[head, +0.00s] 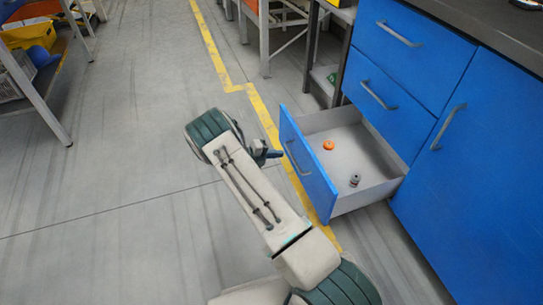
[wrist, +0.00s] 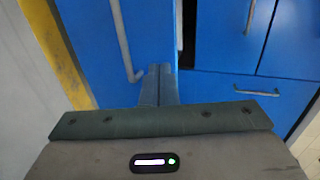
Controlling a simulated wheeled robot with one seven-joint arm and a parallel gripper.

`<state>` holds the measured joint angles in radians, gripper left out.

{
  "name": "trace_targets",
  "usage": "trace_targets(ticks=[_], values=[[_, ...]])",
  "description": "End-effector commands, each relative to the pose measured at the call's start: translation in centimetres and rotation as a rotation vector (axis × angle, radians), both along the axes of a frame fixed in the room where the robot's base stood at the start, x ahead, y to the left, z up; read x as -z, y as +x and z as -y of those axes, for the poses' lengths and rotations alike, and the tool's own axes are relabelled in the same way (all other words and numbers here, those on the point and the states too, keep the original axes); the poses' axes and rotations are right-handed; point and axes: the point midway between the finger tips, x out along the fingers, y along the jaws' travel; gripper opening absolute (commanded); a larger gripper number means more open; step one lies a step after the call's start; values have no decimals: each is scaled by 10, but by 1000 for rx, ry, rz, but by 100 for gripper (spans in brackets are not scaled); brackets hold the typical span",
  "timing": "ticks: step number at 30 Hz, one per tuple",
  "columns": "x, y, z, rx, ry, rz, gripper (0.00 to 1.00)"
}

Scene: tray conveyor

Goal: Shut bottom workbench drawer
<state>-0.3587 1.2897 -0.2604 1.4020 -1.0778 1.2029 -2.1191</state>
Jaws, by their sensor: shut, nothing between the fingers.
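The bottom workbench drawer (head: 308,168) is pulled well out, with its blue front facing my arm. Its pale handle (head: 297,157) is on that front and also shows in the wrist view (wrist: 123,45). An orange ring-shaped part (head: 328,145) and a small grey part (head: 354,180) lie inside the drawer. My gripper (head: 276,154) is shut and empty, just in front of the drawer front. In the wrist view the closed fingers (wrist: 159,72) point at the blue front, right of the handle. I cannot tell whether they touch it.
The blue workbench (head: 470,150) stands at the right, with two closed drawers (head: 390,98) above the open one. A metal-legged rack (head: 35,100) is at the far left. A yellow floor line (head: 262,115) runs past the drawer. The floor left of my arm is clear.

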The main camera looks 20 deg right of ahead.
Motion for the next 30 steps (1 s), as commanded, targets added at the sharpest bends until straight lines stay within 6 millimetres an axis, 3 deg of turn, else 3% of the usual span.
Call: trace_targets(ticks=[6, 12, 18, 30], values=[[18, 1, 46, 4, 0, 1, 0], [19, 2, 76, 2, 2, 3, 0], [16, 3, 88, 1, 1, 3, 0], [15, 3, 89, 0, 1, 2, 0]])
